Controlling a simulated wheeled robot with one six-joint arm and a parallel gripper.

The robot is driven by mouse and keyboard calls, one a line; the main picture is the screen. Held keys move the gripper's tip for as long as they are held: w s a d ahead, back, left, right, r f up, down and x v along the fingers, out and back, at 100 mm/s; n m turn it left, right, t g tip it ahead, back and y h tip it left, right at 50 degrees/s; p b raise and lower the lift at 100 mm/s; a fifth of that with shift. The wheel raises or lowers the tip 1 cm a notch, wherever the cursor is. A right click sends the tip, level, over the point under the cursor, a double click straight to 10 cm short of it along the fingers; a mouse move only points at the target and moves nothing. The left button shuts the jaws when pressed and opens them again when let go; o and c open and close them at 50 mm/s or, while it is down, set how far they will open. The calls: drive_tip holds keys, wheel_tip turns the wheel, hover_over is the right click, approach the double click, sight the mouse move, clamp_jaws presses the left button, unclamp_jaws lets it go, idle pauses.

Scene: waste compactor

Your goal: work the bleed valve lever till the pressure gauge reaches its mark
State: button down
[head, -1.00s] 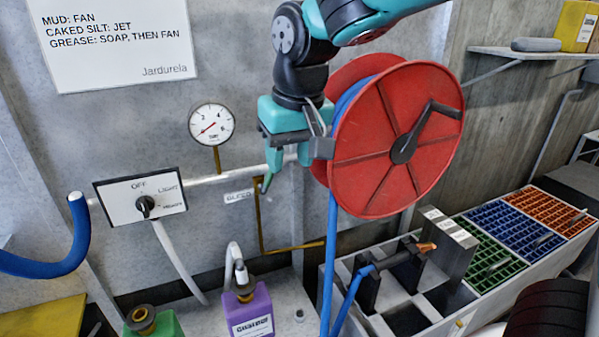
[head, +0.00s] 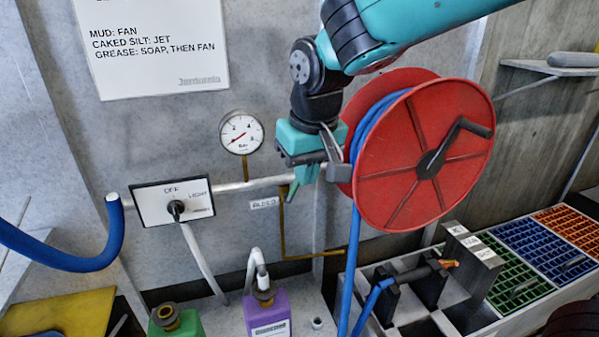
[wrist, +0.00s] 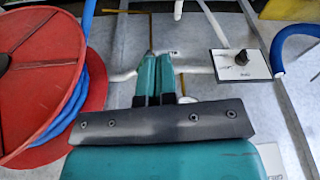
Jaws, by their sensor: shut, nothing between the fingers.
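The round white pressure gauge (head: 241,132) stands on a brass stem above the white pipe (head: 235,187). Its red needle points to the lower left, at the low end of the scale; its mark cannot be made out. The bleed label (head: 263,204) is on the wall under the pipe. The bleed lever cannot be told apart from my gripper in the head view. My gripper (head: 291,193) is shut and empty, its fingertips in front of the pipe, right of the label. In the wrist view, its two teal fingers (wrist: 151,58) are together near the pipe; contact is unclear.
A red hose reel (head: 425,155) with blue hose stands close to the right of my gripper. A switch panel (head: 173,202) is on the wall at left. Purple (head: 267,315) and green (head: 176,323) containers stand below. Brass tubing (head: 284,235) runs down from the pipe.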

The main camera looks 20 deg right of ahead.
drive_tip(key=w+a+f+t+h+p, duration=0.15)
drive_tip(key=w+p, duration=0.25)
drive_tip(key=w, duration=0.4)
drive_tip(key=w+a+f+t+h+p, duration=0.1)
drive_tip(key=w+a+f+h+p, duration=0.2)
drive_tip(key=w, duration=0.4)
drive_tip(key=shift+m, duration=0.4)
drive_tip(key=shift+d+r+p+x, duration=0.2)
drive_tip(key=shift+d+p+x, duration=0.25)
drive_tip(key=shift+p+x, duration=1.15)
drive_tip(key=shift+d+r+p+x, duration=0.15)
drive_tip(key=shift+d+p+x, duration=0.45)
drive_tip(key=shift+x, duration=1.8)
drive_tip(key=shift+d+r+p+x, duration=0.25)
drive_tip(key=shift+p+x, duration=1)
drive_tip(key=shift+x, duration=0.75)
drive_tip(key=shift+f+y, duration=0.1)
drive_tip(key=shift+y, duration=0.15)
